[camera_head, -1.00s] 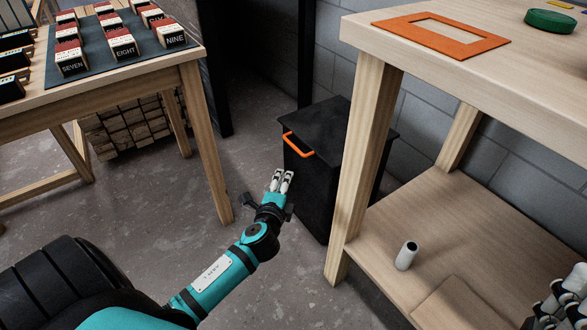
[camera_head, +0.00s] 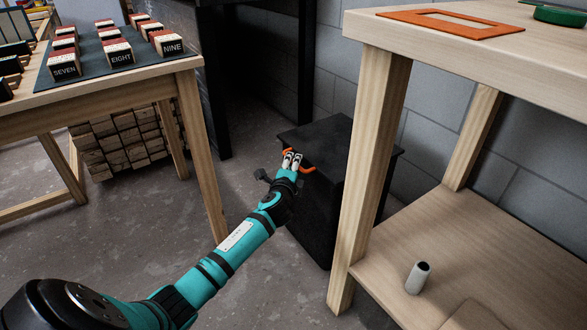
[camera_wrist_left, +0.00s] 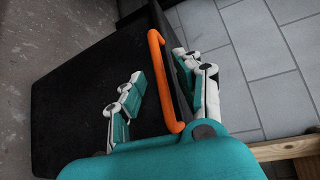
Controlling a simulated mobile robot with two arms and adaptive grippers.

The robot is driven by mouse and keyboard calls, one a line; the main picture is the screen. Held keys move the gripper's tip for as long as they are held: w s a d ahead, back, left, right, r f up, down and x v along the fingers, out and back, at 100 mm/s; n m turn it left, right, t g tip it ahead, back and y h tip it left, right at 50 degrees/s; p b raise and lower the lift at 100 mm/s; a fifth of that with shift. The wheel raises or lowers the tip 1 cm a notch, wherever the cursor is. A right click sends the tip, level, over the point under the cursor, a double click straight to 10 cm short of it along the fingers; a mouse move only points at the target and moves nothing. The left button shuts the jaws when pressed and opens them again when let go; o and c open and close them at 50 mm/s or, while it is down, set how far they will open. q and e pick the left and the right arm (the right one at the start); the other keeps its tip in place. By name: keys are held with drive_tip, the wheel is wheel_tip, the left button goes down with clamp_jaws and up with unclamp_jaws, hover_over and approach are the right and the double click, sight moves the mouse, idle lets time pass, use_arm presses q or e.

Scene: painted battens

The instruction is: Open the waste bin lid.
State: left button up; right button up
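The black waste bin (camera_head: 315,225) stands on the floor beside the right table's front leg. Its flat black lid (camera_head: 325,135) is down. An orange handle (camera_head: 308,170) sits at the lid's front edge. My left gripper (camera_head: 292,160) is at this handle, and its fingers hide part of it. In the left wrist view the orange handle (camera_wrist_left: 172,85) runs between the two spread fingers of the left gripper (camera_wrist_left: 160,70). A gap shows on the left finger's side; whether the right finger touches the handle I cannot tell. My right gripper is out of view.
A wooden table (camera_head: 350,190) with a lower shelf stands close to the bin's right side; a white cylinder (camera_head: 418,278) is on the shelf. Another table (camera_head: 195,120) with lettered blocks is at the left. Bare floor lies between that table and the bin.

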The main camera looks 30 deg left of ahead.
use_arm(q)
drive_tip(key=shift+x, duration=1.1)
drive_tip(key=c, duration=0.6)
drive_tip(key=shift+f, duration=0.1)
clamp_jaws()
